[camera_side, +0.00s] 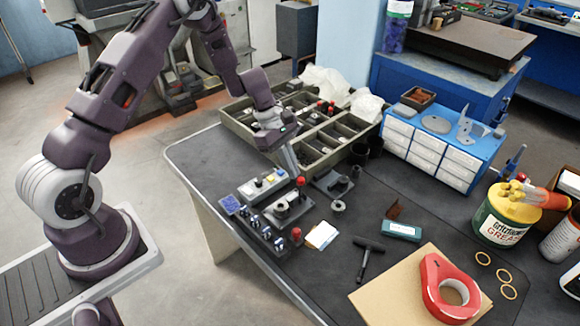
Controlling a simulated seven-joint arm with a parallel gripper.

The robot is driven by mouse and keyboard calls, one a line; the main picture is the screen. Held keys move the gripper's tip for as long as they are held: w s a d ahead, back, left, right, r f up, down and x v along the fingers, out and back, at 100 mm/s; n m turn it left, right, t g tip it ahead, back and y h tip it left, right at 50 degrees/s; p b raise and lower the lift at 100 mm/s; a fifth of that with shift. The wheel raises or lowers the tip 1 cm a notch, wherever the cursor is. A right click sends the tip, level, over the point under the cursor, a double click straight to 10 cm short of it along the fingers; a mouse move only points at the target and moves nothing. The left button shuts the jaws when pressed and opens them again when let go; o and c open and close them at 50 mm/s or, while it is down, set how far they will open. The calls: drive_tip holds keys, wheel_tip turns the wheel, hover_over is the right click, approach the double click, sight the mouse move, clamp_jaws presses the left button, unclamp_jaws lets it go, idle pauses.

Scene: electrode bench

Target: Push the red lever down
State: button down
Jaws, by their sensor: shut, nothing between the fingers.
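A lever with a red knob (301,182) stands up from a small grey control block (290,208) near the left part of the bench. My gripper (296,175) points downward with its fingers together and empty. Its tips are right by the red knob, slightly above and left of it in the picture; I cannot tell whether they touch it. A second red knob (296,233) sits lower, at the front end of a row of small dark switches (262,235).
A control box (263,186) with coloured buttons is just left of the lever. Divided parts trays (335,135) stand behind, with a blue-and-white drawer unit (435,150) to the right.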

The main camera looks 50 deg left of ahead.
sight(302, 181)
drive_tip(key=shift+d, duration=0.15)
drive_tip(key=d+y, duration=0.3)
drive_tip(key=shift+r+y, duration=0.2)
drive_tip(key=shift+y, duration=0.1)
drive_tip(key=shift+d+f+y, duration=0.55)
drive_tip(key=shift+d+y, duration=0.3)
drive_tip(key=shift+d, duration=0.25)
drive_tip(key=shift+d+f+y, duration=0.6)
drive_tip(key=shift+d+y, duration=0.2)
drive_tip(key=shift+d, duration=0.35)
drive_tip(key=shift+d+f+y, duration=0.55)
drive_tip(key=shift+d+y, duration=0.3)
drive_tip(key=shift+d, duration=0.25)
drive_tip(key=d+v, duration=0.2)
drive_tip(key=v, duration=1.1)
drive_tip(key=shift+s+f, duration=0.2)
drive_tip(key=shift+f, duration=0.15)
